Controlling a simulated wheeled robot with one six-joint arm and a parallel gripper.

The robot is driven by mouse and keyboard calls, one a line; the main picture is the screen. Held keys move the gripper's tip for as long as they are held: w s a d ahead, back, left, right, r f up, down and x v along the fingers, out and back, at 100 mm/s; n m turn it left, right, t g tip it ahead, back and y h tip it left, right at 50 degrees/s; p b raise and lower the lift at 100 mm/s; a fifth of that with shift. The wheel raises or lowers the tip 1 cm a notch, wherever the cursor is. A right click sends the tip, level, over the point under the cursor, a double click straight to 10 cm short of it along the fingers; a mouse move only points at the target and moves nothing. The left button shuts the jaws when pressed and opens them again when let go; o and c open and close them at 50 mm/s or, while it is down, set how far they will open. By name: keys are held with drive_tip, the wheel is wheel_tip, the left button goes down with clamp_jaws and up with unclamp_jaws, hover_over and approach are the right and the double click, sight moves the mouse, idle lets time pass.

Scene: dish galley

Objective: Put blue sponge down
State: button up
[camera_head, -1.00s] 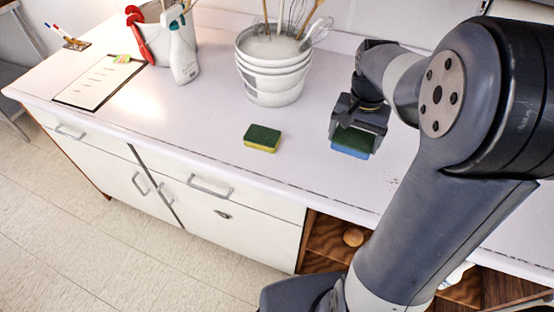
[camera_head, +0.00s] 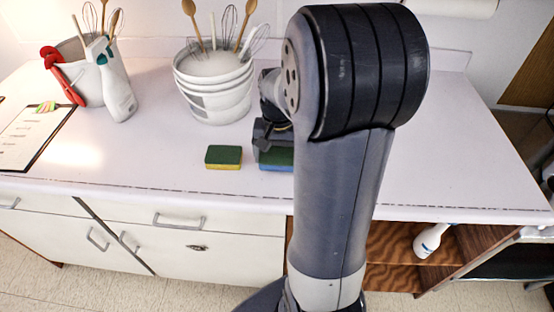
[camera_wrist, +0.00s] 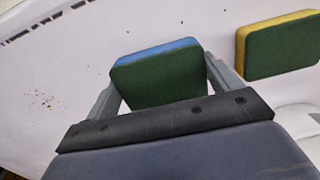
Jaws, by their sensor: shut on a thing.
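The blue sponge (camera_head: 276,166), with a dark green scouring top, is between the jaws of my gripper (camera_head: 273,150). In the wrist view the blue sponge (camera_wrist: 160,77) lies between the two fingers of my gripper (camera_wrist: 160,85), green face toward the camera and a blue edge showing. It is at or just above the white counter (camera_head: 120,165); I cannot tell if it touches. My arm hides part of it in the head view.
A yellow sponge (camera_head: 223,163) with a green top lies just left of the gripper; it also shows in the wrist view (camera_wrist: 283,48). Behind stand a stack of white buckets (camera_head: 215,95) with utensils and a spray bottle (camera_head: 112,85). The counter's right side is clear.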

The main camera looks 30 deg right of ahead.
sight(278, 155)
drive_tip(key=shift+f, duration=1.05)
drive_tip(key=shift+f, duration=0.15)
drive_tip(key=o, duration=0.8)
wheel_tip(278, 155, up, 12)
drive_tip(key=shift+r, duration=0.2)
drive_tip(key=shift+f, duration=0.1)
